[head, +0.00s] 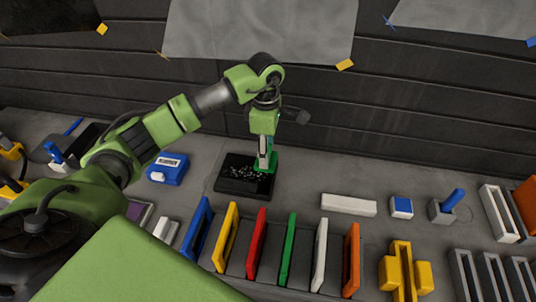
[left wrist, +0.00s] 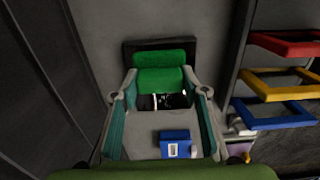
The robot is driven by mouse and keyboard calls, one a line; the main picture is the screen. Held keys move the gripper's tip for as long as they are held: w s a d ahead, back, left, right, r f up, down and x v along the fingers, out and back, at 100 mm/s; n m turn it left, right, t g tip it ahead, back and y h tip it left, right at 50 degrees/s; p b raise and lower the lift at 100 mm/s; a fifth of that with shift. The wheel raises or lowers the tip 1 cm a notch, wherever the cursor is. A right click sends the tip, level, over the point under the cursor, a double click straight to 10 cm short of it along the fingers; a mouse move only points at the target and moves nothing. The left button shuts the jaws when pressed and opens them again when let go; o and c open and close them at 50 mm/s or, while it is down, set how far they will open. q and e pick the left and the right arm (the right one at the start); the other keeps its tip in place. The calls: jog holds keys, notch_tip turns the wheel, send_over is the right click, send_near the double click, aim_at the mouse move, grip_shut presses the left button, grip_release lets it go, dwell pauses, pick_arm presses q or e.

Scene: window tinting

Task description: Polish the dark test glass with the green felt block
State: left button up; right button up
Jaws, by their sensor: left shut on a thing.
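The dark test glass (head: 232,186) lies flat on the grey bench near the middle, with white specks scattered over its surface. My left gripper (head: 264,157) points down over the right end of the glass, shut on the green felt block (head: 270,168). The block is at the glass; whether it presses on it cannot be told. In the left wrist view the green block (left wrist: 160,78) spans the space between the fingers of my left gripper (left wrist: 160,96). The dark glass (left wrist: 131,48) shows behind it, partly hidden. My right gripper is in neither view.
A blue box (head: 169,169) stands left of the glass. Coloured frames, such as a green one (head: 288,248), stand in a rack in front. A white bar (head: 348,205) and a small blue-topped block (head: 401,207) lie to the right. A dark panelled wall (head: 420,100) rises behind.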

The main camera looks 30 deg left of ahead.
pick_arm(q)
jog(key=shift+r+p, duration=0.3)
jog(key=shift+r, duration=0.7)
